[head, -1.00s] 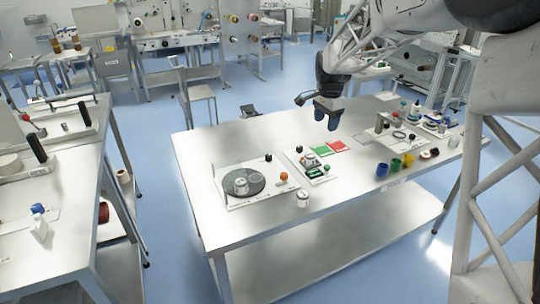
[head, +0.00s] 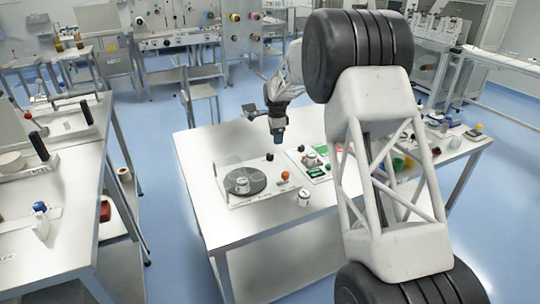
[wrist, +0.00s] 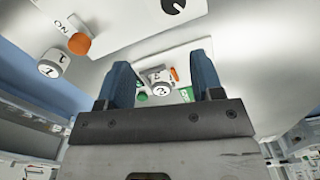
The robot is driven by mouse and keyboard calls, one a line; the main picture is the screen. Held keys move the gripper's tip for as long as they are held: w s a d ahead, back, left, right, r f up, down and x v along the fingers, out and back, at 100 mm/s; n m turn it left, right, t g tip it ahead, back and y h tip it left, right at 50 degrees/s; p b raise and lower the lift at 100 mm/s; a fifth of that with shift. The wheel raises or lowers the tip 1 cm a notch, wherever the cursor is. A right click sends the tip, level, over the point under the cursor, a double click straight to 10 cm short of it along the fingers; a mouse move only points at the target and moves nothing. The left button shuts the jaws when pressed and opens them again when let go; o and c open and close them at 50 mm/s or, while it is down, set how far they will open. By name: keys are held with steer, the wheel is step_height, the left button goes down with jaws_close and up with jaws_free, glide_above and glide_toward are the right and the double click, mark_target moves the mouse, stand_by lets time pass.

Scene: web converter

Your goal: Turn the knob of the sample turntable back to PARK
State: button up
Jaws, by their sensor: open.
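The sample turntable is a white base plate (head: 235,203) with a dark grey disc (head: 254,187) at the left of the table. A small black knob (head: 270,157) stands at its back right corner. In the wrist view a black knob (wrist: 174,5) with a white pointer line shows at the top edge, partly cut off; I cannot read a PARK mark. My gripper (head: 279,139) hangs above and slightly right of the knob, apart from it. In the wrist view my gripper (wrist: 161,65) has its two blue fingers spread, with nothing held between them.
An orange knob (head: 284,175) sits on the turntable's right side; in the wrist view (wrist: 79,43) it has ON beside it. A white cylinder (head: 304,197) stands near the front edge. A second device (head: 316,172) lies to the right, partly behind my arm.

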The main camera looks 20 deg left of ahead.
mark_target(270, 155)
steer(key=a+f, duration=0.2)
steer(key=a, duration=0.1)
steer(key=shift+w+f, duration=0.4)
steer(key=shift+f, duration=0.1)
steer(key=shift+f, duration=3.8)
steer(key=c, duration=0.9)
